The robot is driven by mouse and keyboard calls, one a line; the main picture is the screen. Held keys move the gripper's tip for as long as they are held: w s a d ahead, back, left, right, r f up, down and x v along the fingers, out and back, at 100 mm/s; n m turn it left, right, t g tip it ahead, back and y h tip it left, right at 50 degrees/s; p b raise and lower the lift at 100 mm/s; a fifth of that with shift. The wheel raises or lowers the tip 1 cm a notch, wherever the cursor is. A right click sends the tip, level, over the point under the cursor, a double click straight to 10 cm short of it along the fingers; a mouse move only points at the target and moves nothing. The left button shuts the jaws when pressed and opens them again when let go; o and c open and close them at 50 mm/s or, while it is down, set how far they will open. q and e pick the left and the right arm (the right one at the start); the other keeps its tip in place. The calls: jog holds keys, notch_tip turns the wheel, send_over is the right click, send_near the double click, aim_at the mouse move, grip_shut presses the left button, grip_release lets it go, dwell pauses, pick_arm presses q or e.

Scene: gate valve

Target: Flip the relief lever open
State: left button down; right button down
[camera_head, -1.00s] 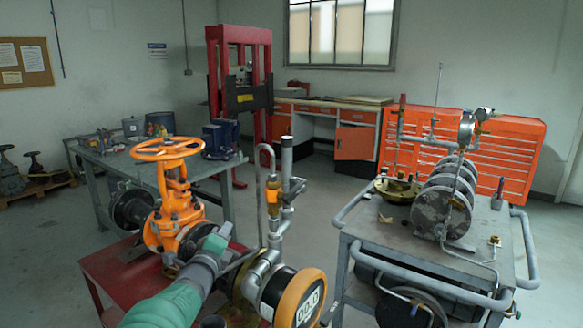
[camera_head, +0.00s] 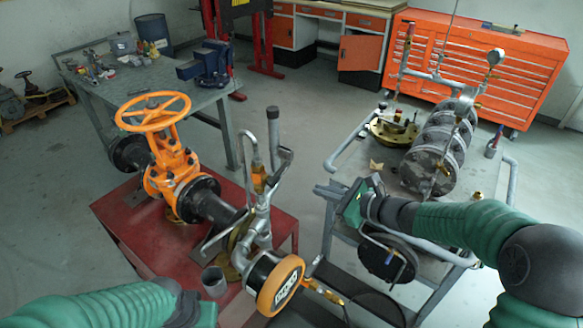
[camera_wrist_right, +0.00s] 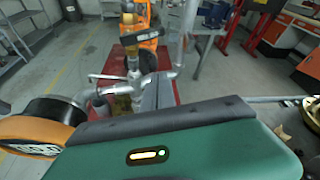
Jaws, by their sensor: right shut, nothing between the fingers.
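The relief valve (camera_head: 259,178) is an upright fitting with an orange band and grey pipe ends, standing on the pipework right of the orange gate valve (camera_head: 172,165). A short grey angled piece (camera_head: 281,158) beside its top may be the relief lever; I cannot tell for sure. The pipework also shows in the right wrist view (camera_wrist_right: 132,65). My right gripper (camera_head: 326,190) is shut and empty, right of the relief valve and apart from it. Its grey fingers show in the wrist view (camera_wrist_right: 150,95). My left arm is at the bottom left, its fingers out of view.
The red stand (camera_head: 118,217) carries the gate valve. A grey cart (camera_head: 330,232) with flanged discs is under and behind my right arm. Open floor lies between stand and cart.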

aim_at(279, 173)
jog(key=p+x, duration=0.2)
jog(key=x, duration=0.8)
jog(key=r, duration=0.1)
jog(key=r+p, duration=0.1)
jog(key=s+r, duration=0.1)
jog(key=shift+a+r, duration=0.3)
jog(key=shift+a, duration=0.1)
jog(key=shift+w+d+f, duration=0.1)
